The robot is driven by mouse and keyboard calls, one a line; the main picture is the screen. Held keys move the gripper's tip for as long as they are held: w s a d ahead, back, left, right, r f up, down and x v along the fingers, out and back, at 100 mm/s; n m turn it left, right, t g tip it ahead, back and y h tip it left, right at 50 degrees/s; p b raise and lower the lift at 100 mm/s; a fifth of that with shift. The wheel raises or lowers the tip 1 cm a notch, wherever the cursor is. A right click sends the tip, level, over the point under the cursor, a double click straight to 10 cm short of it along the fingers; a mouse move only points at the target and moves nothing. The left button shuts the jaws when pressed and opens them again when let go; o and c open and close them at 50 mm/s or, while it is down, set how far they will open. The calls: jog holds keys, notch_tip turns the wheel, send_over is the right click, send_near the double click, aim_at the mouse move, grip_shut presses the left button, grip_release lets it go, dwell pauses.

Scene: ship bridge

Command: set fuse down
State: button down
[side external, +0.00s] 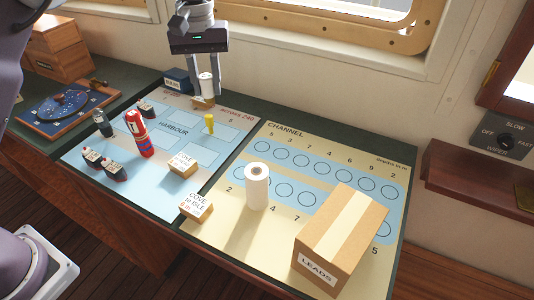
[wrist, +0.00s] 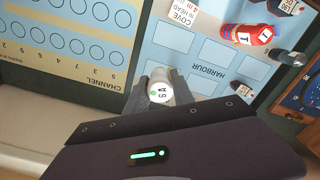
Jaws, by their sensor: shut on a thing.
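The fuse is a white cylinder (side external: 206,84) between the fingers of my gripper (side external: 205,92) at the back of the harbour chart (side external: 190,192) in the side view. In the wrist view, the fuse (wrist: 160,92) shows a pale end face marked 6 A with a small green patch. My gripper (wrist: 160,88) is shut on it, a finger on each side. A tan piece (side external: 203,103) shows just below the fuse. I cannot tell whether the fuse touches anything beneath.
A yellow peg (side external: 209,123) stands close in front of my gripper. A dark blue box (side external: 177,79) is just left. A red striped cylinder (side external: 139,134), small ships and labelled blocks stand on the chart. A white roll (side external: 257,187) and LEADS carton (side external: 340,240) stand on the channel board (side external: 223,222).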

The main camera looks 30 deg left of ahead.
jog(key=w+d+f+n, duration=0.1)
jog(key=d+f+n, duration=0.1)
jog(key=d+n, duration=0.35)
jog(key=w+d+f+n, duration=0.2)
jog(key=d+n, duration=0.1)
jog(key=d, duration=0.6)
jog(key=shift+m, duration=0.25)
notch_tip(320, 180, down, 9)
jog(key=shift+a+f, duration=0.1)
jog(key=shift+a, duration=0.05)
jog(key=shift+f, duration=0.1)
jog(key=c, duration=1.1)
grip_release()
jog(key=shift+s, duration=0.1)
jog(key=r, duration=0.7)
jog(key=shift+s+a, duration=0.1)
jog(key=shift+s, duration=0.3)
